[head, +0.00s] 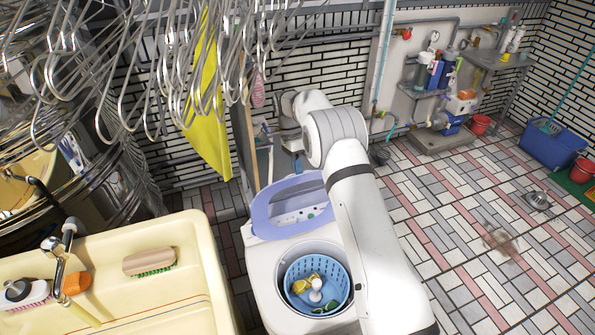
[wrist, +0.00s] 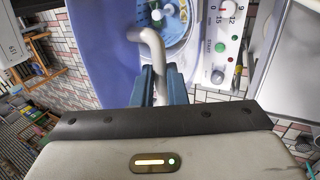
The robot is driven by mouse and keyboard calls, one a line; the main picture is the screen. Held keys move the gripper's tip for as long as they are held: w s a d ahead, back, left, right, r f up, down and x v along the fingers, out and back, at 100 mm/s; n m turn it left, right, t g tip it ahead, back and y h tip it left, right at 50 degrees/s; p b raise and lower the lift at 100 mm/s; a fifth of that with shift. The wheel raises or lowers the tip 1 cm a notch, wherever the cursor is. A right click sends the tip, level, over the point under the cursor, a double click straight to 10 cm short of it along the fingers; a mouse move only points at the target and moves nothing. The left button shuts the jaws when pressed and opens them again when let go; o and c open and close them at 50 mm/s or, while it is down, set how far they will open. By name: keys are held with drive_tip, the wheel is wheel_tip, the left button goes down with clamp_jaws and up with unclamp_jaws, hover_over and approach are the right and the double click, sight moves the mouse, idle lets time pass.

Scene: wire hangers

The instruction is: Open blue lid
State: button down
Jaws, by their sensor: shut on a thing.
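The washing machine (head: 270,270) stands below the centre of the head view. Its violet-blue lid (head: 262,218) stands tilted up behind the uncovered tub, with coloured controls showing within its outline. A violet-blue surface (wrist: 95,45) fills the upper left of the wrist view. My gripper (wrist: 160,78) has its blue fingers closed around a pale bent bar (wrist: 152,42), which curves up in front of that surface. I cannot tell where the bar is attached.
A cream sink (head: 185,235) stands close at left. Many wire hangers (head: 180,60) and a yellow cloth (head: 207,110) hang above. The tiled floor (head: 480,235) at right is mostly clear.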

drive_tip(key=shift+f, duration=0.4)
drive_tip(key=c, duration=1.8)
unclamp_jaws()
drive_tip(key=shift+o, duration=0.8)
drive_tip(key=shift+w, duration=0.15)
drive_tip(key=shift+o, duration=0.9)
drive_tip(key=shift+r, duration=0.2)
drive_tip(key=b+v, duration=0.1)
drive_tip(key=v, duration=0.6)
drive_tip(key=shift+r, duration=0.35)
